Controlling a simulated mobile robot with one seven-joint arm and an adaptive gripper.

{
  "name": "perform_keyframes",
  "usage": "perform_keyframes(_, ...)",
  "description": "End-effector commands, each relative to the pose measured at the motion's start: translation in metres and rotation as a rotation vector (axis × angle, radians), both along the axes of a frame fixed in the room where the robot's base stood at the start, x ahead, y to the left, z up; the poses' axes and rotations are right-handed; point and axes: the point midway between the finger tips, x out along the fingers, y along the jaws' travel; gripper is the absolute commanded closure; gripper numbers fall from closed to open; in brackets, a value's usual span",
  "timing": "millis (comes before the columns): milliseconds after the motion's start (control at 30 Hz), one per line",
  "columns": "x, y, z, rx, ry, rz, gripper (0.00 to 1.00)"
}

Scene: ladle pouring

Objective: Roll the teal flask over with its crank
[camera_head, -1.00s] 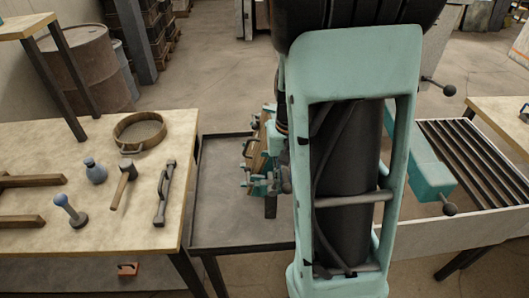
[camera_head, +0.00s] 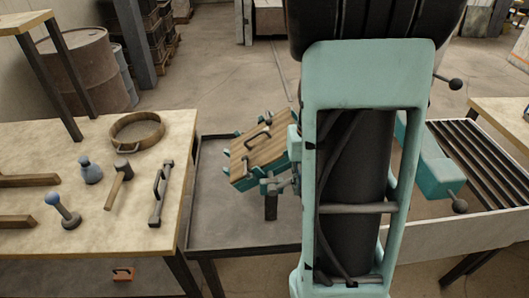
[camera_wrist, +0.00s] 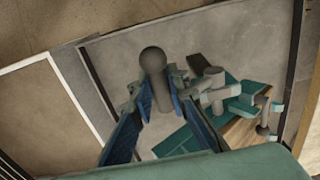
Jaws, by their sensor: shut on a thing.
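My gripper (camera_wrist: 157,88) is shut on the crank's grey round-ended grip (camera_wrist: 153,62), which stands between the blue finger pads. The flask's underside is hidden.
The tray's left part (camera_head: 212,220) is bare.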

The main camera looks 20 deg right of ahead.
Motion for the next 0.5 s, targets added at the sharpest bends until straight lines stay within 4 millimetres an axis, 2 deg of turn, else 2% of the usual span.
perform_keyframes(100, -0.003, -0.007, -0.014, -0.004, 0.001, -0.003, 1.0)
perform_keyframes(367, -0.004, -0.013, -0.021, -0.004, 0.001, -0.002, 1.0)
perform_keyframes(500, -0.005, -0.015, -0.032, -0.004, 0.001, -0.003, 1.0)
